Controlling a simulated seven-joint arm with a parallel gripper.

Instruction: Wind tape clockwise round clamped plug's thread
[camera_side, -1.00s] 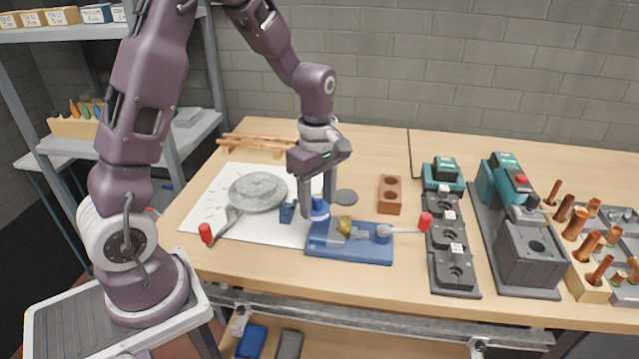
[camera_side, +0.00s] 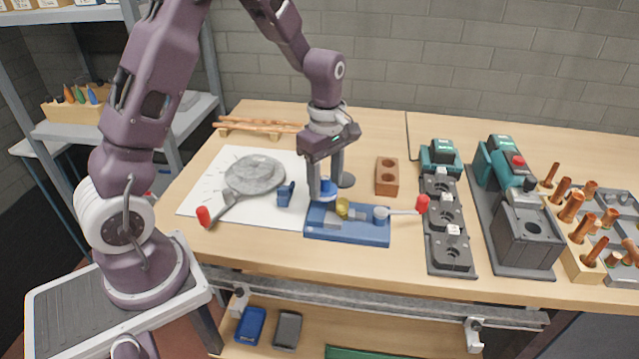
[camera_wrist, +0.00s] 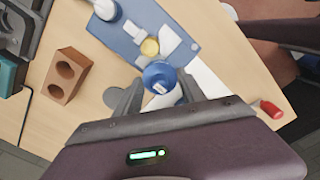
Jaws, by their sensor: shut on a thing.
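The brass-coloured plug (camera_side: 342,207) sits in the blue clamp fixture (camera_side: 350,233) on the bench; its thread is too small to make out. The fixture's lever with a red grip (camera_side: 422,204) extends to the right. My gripper (camera_side: 325,191) points down, shut on a blue tape spool (camera_side: 329,192), just behind and left of the plug. In the wrist view the spool (camera_wrist: 158,77) sits between my fingertips, close beside the plug (camera_wrist: 150,47). I cannot tell whether spool and plug touch, or whether any tape is on the thread.
A small blue stand (camera_side: 286,194) is left of the fixture. A grey disc with a red-gripped handle (camera_side: 255,175) lies on the white sheet. A brown two-hole block (camera_side: 387,177) and dark stations (camera_side: 447,236) stand to the right. The bench front is clear.

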